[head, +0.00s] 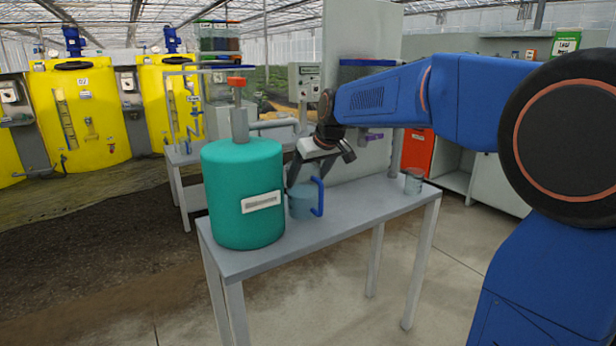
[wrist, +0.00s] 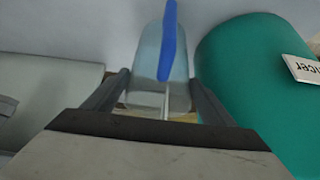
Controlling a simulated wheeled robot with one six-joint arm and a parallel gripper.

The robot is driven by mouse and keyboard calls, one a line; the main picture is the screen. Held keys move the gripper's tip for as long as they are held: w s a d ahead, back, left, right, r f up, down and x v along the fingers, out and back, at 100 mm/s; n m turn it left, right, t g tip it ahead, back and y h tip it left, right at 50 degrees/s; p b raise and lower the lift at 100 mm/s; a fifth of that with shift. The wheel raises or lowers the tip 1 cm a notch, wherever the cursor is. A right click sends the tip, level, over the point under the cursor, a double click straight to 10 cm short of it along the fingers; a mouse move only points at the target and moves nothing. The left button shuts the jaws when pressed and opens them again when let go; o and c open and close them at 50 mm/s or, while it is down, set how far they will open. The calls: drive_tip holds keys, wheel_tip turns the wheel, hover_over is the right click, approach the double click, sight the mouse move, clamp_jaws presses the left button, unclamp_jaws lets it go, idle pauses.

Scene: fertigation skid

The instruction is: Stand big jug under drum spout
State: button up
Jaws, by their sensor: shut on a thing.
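The big jug (head: 301,204) is a translucent bluish cup with a blue handle (head: 319,197). It is upright at the bench, close to the right side of the teal drum (head: 228,195). My gripper (head: 306,178) comes down from above and is shut on the jug. In the wrist view, the jug (wrist: 148,65) sits between my two fingers (wrist: 160,100), with the drum (wrist: 240,75) beside it. A grey stem with an orange top (head: 237,105) rises from the drum, and a grey spout (head: 275,124) reaches right, above the jug. I cannot tell whether the jug's base touches the bench.
The grey bench (head: 360,206) is clear between the jug and a small clear cup (head: 414,181) at its right end. A grey upright panel (head: 362,120) stands behind. Yellow tanks (head: 85,115) stand at the back left.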

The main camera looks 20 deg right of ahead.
drive_tip(key=o, duration=2.1)
drive_tip(key=shift+f, duration=0.1)
drive_tip(key=shift+s+r, duration=0.2)
drive_tip(key=shift+r, duration=0.25)
drive_tip(key=v, duration=1.1)
drive_tip(key=shift+s+d+r, duration=0.1)
drive_tip(key=s+d+f+m, duration=0.1)
drive_tip(key=s+f, duration=0.7)
drive_tip(key=s, duration=0.3)
drive_tip(key=s+d+f+m+g+h, duration=0.1)
drive_tip(key=s+d+f, duration=0.1)
drive_tip(key=s+f, duration=0.6)
drive_tip(key=s+d+f+m+h, duration=0.1)
drive_tip(key=s+f, duration=0.7)
drive_tip(key=s, duration=0.8)
drive_tip(key=shift+d+f+m, duration=0.1)
drive_tip(key=shift+d+m, duration=0.2)
drive_tip(key=shift+d, duration=0.35)
